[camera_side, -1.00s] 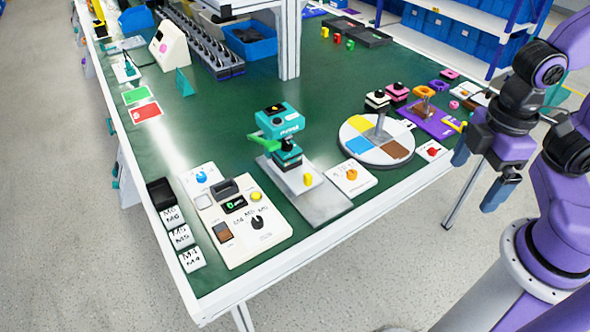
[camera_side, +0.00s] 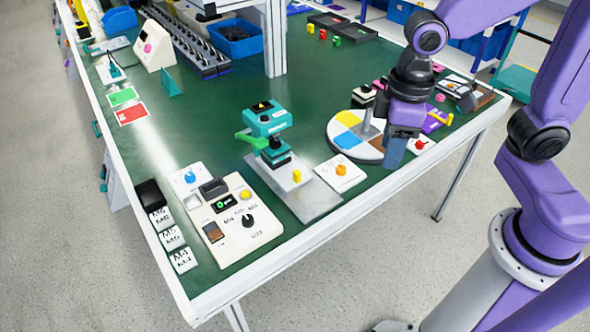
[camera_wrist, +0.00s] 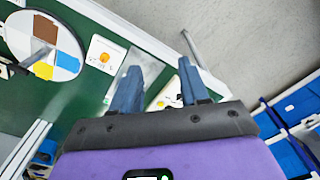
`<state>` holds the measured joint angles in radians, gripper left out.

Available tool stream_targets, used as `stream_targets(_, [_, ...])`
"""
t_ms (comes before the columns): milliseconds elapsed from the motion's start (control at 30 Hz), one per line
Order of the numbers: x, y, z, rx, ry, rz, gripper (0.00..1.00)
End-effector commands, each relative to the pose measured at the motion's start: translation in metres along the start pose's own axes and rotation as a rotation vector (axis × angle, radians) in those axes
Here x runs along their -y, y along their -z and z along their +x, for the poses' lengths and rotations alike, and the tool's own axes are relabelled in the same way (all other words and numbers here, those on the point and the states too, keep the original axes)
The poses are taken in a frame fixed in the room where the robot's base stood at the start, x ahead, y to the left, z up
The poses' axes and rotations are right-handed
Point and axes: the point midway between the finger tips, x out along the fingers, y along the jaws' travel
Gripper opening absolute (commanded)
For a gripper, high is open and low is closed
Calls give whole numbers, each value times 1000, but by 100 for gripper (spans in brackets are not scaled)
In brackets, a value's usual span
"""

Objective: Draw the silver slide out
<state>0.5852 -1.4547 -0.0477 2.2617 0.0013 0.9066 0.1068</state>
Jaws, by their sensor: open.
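A flat silver-grey plate (camera_side: 314,200) lies on the green table under a teal device (camera_side: 267,120). A lighter grey strip with a small yellow knob (camera_side: 297,176) lies on it; I cannot tell which of the two is the slide. In the wrist view part of the grey plate (camera_wrist: 140,60) shows beside my left finger. My gripper (camera_wrist: 157,85) is open and empty, its two blue fingers apart. In the side view it hangs fingers down near the front table edge, right of the plate and apart from it. One finger is mostly hidden there.
A white card with an orange knob (camera_side: 341,170) lies between the plate and my gripper. A round coloured turntable (camera_side: 340,125) with a post stands just behind and left of my gripper. A cream control panel (camera_side: 232,228) is left of the plate.

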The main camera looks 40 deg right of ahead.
Motion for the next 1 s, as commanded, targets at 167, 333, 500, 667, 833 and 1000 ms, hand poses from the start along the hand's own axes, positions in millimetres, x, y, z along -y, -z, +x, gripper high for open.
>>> stream_targets(167, [-19, 51, 7, 6, -3, 146, 45])
stream_targets(333, [-41, 94, 16, 10, -5, 286, 45])
stream_targets(500, [-66, 132, 28, 13, -7, 425, 45])
stream_targets(667, [-92, 161, 42, 17, -9, 555, 45])
stream_targets(833, [-118, 182, 56, 19, -10, 677, 45])
stream_targets(1000, [-133, 191, 64, 19, -11, 744, 45])
